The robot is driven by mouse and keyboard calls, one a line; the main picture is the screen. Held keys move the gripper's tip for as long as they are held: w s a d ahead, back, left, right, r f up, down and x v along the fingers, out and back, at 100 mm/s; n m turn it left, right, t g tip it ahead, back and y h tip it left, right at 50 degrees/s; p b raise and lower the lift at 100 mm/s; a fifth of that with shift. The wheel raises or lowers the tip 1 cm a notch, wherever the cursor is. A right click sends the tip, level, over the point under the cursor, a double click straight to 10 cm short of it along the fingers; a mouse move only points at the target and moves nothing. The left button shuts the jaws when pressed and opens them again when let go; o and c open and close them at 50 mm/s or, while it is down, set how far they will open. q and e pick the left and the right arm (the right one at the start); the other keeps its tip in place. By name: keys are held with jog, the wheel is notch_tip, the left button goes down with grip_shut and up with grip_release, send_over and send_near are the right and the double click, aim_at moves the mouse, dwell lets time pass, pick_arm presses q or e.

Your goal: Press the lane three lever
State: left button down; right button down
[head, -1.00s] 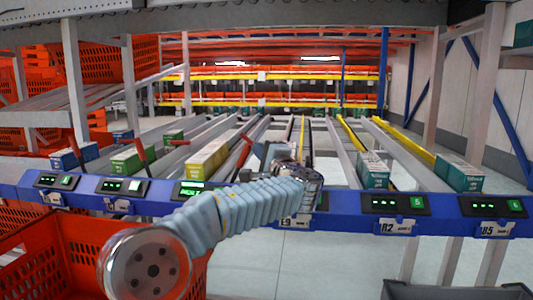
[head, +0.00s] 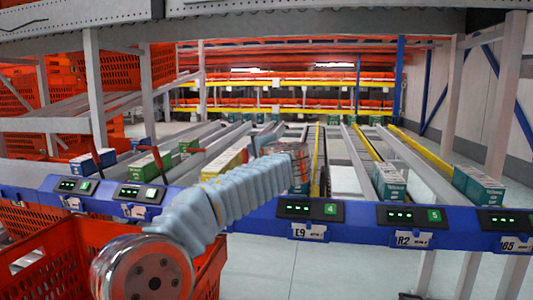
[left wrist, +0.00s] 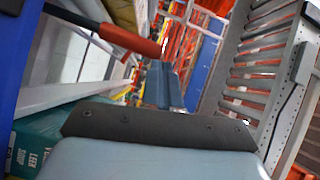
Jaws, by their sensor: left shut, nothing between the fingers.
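My left arm reaches in from the lower left of the head view. Its gripper (head: 267,137) is small and partly hidden behind my wrist, over the lanes near the lane four panel (head: 310,210). In the left wrist view the grey-blue fingers (left wrist: 165,88) are shut and empty. A lever with a red grip and black shaft (left wrist: 130,40) stands to their upper left, apart from them. Red levers show in the head view at the left lanes (head: 97,159) (head: 158,160) and one more beyond (head: 194,147). My arm hides the lane three panel. My right gripper is out of view.
A blue front rail (head: 360,225) with lit panels crosses the view. Green (head: 148,165), yellow (head: 222,163) and teal (head: 388,181) cartons sit in the lanes. An orange tote (head: 50,255) stands at lower left.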

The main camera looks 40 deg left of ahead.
pick_arm(q)
jog(key=shift+n+h, duration=0.7)
jog(key=shift+n, duration=0.2)
jog(key=shift+s+a+r, duration=0.1)
jog(key=shift+s+a, duration=0.3)
jog(key=shift+a, duration=0.3)
jog(key=shift+s+a+r, duration=0.1)
jog(key=shift+s+a, duration=0.3)
jog(key=shift+a, duration=0.35)
jog(key=shift+s+a, duration=0.4)
jog(key=shift+a, duration=0.3)
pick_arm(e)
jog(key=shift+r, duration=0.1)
pick_arm(q)
jog(key=shift+s+a, duration=0.1)
jog(key=shift+a, duration=0.05)
jog(key=shift+r, duration=0.1)
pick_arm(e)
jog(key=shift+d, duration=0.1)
